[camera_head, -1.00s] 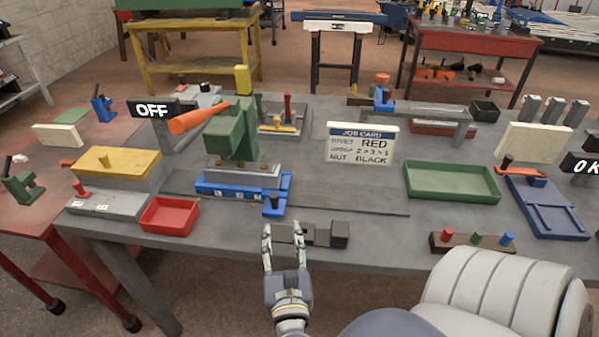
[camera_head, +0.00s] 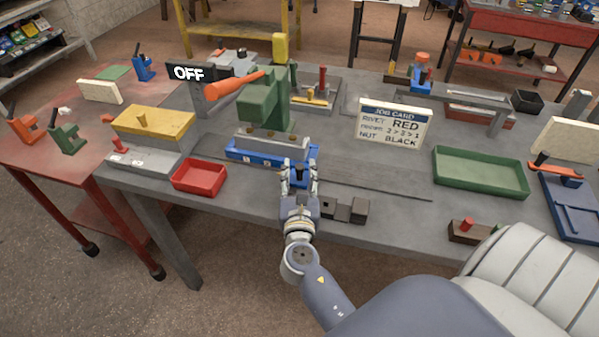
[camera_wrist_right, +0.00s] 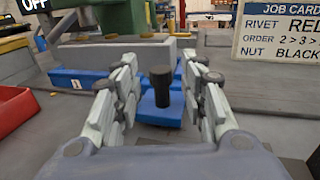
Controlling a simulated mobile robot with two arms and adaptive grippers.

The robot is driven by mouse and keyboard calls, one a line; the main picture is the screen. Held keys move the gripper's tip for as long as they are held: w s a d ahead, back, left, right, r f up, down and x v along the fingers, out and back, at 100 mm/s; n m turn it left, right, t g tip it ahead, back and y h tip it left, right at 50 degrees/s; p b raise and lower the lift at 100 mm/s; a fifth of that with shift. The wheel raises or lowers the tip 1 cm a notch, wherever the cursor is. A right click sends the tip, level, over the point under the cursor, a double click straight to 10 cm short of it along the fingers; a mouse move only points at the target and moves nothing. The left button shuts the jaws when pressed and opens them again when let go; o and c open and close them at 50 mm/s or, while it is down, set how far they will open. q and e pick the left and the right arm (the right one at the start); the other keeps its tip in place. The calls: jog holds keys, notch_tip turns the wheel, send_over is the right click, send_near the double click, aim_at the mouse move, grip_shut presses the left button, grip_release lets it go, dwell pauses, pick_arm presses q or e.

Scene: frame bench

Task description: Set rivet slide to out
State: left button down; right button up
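A blue slide base (camera_head: 240,154) with white number labels lies under the green press (camera_head: 264,103) with its orange handle. In the right wrist view, a blue tongue (camera_wrist_right: 150,110) sticks out from the front of this base (camera_wrist_right: 80,84) and carries an upright dark knob (camera_wrist_right: 161,82). My right gripper (camera_head: 299,172) is at the front of the base. In the wrist view, its open fingers (camera_wrist_right: 160,68) stand on both sides of the knob, with visible gaps. In the head view, the fingers largely hide the knob. My left gripper is not in view.
A red tray (camera_head: 199,178) and a yellow-topped box (camera_head: 152,122) stand left of the press. Small dark blocks (camera_head: 345,210) lie just right of my right wrist. The job card (camera_head: 394,125) and a green tray (camera_head: 480,173) are farther right. An OFF sign (camera_head: 190,73) stands behind.

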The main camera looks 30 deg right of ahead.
grip_shut()
jog(key=shift+s+d+p, duration=0.45)
jog(key=shift+s+d, duration=1.25)
jog(key=shift+s, duration=0.25)
jog(key=shift+a, duration=0.1)
grip_release()
jog(key=v, duration=1.2)
jog(key=shift+w, duration=0.1)
